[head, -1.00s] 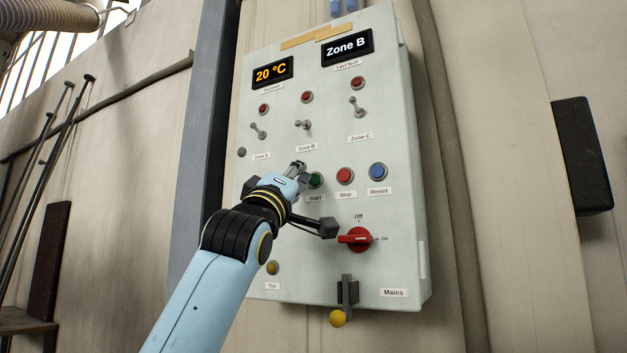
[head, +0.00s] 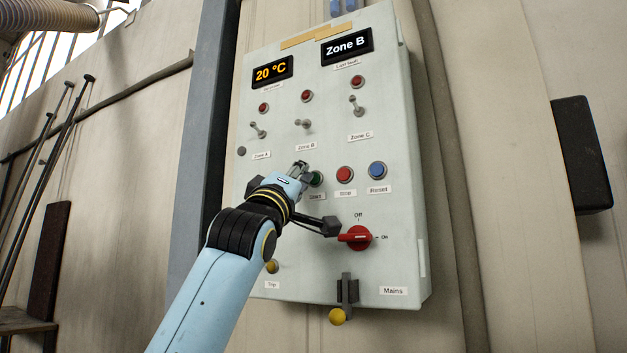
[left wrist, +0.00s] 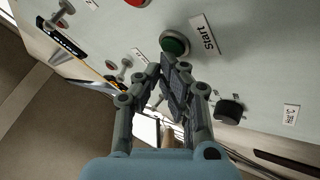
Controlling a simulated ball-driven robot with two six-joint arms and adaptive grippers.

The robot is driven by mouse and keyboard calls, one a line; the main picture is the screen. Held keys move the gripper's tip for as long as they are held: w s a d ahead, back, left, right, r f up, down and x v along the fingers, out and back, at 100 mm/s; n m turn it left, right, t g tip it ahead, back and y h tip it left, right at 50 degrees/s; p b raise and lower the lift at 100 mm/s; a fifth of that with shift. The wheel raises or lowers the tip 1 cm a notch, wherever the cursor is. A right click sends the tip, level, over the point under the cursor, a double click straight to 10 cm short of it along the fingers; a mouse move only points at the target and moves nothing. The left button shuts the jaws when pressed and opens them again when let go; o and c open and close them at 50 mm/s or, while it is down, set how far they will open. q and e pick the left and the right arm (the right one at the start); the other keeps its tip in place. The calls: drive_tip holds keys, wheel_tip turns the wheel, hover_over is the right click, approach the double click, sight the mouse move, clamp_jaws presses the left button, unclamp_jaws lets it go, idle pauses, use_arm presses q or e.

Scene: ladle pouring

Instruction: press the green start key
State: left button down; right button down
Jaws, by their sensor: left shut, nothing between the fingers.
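The green start key (head: 316,179) sits on the pale control panel (head: 400,215), above its Start label. My left gripper (head: 301,165) is in front of the panel, its fingertips just left of and slightly above the key in the head view, partly covering the key's left edge. The fingers hold nothing. I cannot tell whether they touch the key or the panel. My right gripper is not in view.
A red Stop key (head: 345,175) and a blue Reset key (head: 377,170) are to the right of the start key. A red rotary switch (head: 356,238) is below, near my left wrist. Toggle switches (head: 303,124) stick out above. A lever with a yellow knob (head: 338,316) hangs at the bottom.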

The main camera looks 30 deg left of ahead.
use_arm(q)
drive_tip(key=shift+w, duration=0.3)
idle(0.7)
idle(0.3)
drive_tip(key=shift+s, duration=0.75)
drive_tip(key=shift+s+a+b, duration=0.1)
drive_tip(key=shift+s+b, duration=0.35)
drive_tip(key=shift+s, duration=2.05)
drive_tip(key=shift+f, duration=0.1)
